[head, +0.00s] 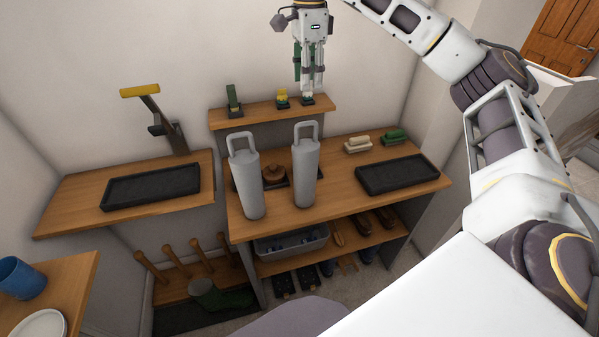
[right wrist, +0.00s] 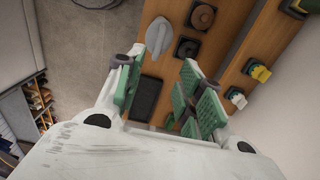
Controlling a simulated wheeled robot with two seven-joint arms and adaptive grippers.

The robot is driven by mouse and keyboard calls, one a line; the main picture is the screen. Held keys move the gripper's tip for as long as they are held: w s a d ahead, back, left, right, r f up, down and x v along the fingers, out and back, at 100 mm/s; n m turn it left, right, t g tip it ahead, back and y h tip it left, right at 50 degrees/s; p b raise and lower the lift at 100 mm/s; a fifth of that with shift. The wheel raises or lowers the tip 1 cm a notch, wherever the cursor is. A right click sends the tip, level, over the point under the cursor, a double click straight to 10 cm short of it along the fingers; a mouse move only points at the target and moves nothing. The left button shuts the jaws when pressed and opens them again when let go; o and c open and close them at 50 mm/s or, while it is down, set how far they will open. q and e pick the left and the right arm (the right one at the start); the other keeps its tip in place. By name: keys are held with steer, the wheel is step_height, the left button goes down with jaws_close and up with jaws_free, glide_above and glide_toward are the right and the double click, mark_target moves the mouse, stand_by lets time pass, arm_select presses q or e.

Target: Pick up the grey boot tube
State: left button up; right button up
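Two grey boot tubes with loop handles stand upright on the wooden bench, a left one (head: 247,185) and a right one (head: 305,172). They look alike. A grey shape (right wrist: 158,36) in the right wrist view looks like one tube from above; I cannot tell which. My right gripper (head: 309,92) hangs above the raised back shelf, fingers pointing down, apart from both tubes. In the right wrist view its green-padded fingers (right wrist: 160,92) are spread with nothing between them. My left gripper is not in view.
The raised shelf (head: 270,114) holds small green and yellow items. A brown round thing (head: 274,173) sits between the tubes. A black tray (head: 398,175) and two brushes are on the bench's right. A left shelf (head: 75,205) holds another black tray and a yellow-handled stand.

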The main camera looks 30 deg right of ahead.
steer(key=b, duration=0.2)
glide_above(306, 124)
steer(key=shift+w+d+f, duration=0.15)
steer(key=shift+d+f, duration=0.05)
steer(key=shift+f, duration=1.3)
steer(key=shift+w+d+f, duration=0.1)
steer(key=shift+d+f, duration=0.05)
steer(key=shift+f, duration=1.3)
steer(key=shift+f+p, duration=0.3)
steer(key=shift+f, duration=1.1)
steer(key=shift+a+f+p, duration=0.1)
steer(key=shift+f+p, duration=0.75)
steer(key=shift+f, duration=1.75)
